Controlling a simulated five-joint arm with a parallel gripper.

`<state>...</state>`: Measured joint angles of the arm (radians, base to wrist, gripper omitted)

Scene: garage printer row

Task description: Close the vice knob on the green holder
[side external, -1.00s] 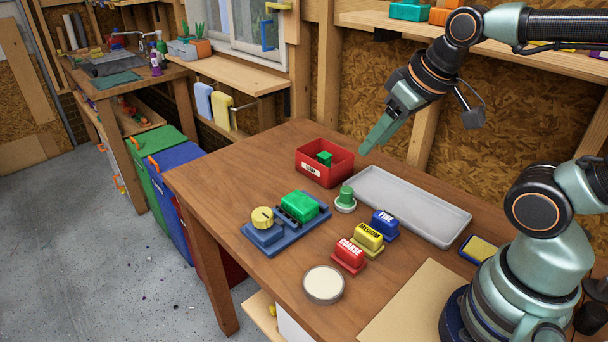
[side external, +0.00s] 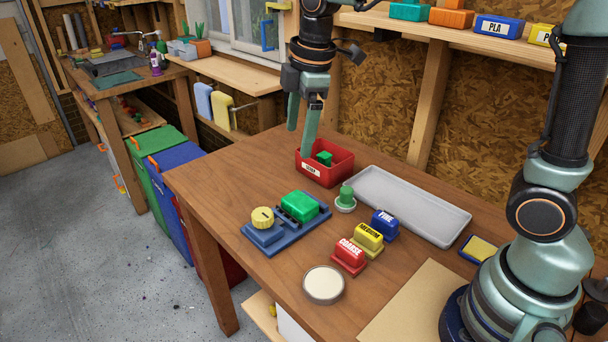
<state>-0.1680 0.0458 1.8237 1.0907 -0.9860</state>
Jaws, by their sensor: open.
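The vice knob (side external: 262,217) is a round yellow cap with a dark mark on top. It sits at the left end of a blue vice base (side external: 266,237) on the wooden table. A green block (side external: 300,205) sits on the same base, right of the knob, beside a dark jaw strip. Which of these the task calls the green holder I cannot tell for sure. A separate green knob-shaped piece (side external: 346,197) stands on a small white dish to the right.
A red bin (side external: 336,172) with a small green piece inside stands close under my gripper. A grey tray (side external: 440,222), blue, yellow and red labelled blocks (side external: 368,238) and a round white-topped disc (side external: 323,284) lie to the right. The table's left corner is bare.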

